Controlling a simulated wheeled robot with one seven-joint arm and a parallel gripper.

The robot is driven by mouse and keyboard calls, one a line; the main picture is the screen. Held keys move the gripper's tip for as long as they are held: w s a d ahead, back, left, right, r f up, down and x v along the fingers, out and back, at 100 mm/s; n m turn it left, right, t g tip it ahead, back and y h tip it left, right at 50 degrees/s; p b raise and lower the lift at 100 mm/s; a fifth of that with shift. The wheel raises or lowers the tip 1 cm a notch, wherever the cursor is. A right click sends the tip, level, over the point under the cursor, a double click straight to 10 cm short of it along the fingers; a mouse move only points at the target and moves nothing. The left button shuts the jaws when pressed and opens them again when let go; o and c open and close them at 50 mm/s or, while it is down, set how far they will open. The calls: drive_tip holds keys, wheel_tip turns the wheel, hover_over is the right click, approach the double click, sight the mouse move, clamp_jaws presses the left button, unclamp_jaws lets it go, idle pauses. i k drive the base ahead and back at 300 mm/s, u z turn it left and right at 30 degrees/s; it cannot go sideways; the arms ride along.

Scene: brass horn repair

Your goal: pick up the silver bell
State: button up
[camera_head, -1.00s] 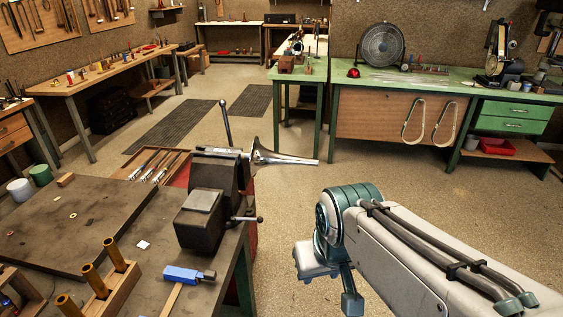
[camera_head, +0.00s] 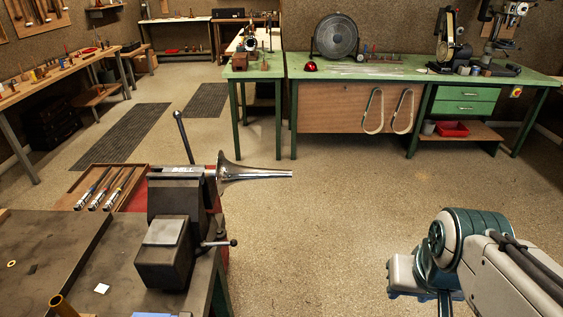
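The silver bell (camera_head: 240,173) is a shiny flared horn piece at the bench vise (camera_head: 175,215) on the near workbench. Its wide rim faces left against the vise jaws, and its narrow end points right over the open floor. How it is held there is hard to see. The end of my arm, with what looks like my gripper (camera_head: 424,288), is at the lower right, well to the right of the bell and apart from it. It is partly cut off by the bottom edge, and its fingers are not clear.
The near workbench (camera_head: 50,240) fills the lower left, with a wooden tool tray (camera_head: 78,197) beside the vise. A green bench (camera_head: 395,68) stands at the back. The floor (camera_head: 330,215) between is clear.

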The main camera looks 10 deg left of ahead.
sight(228, 174)
drive_tip(key=i, duration=0.95)
drive_tip(key=u, duration=1.3)
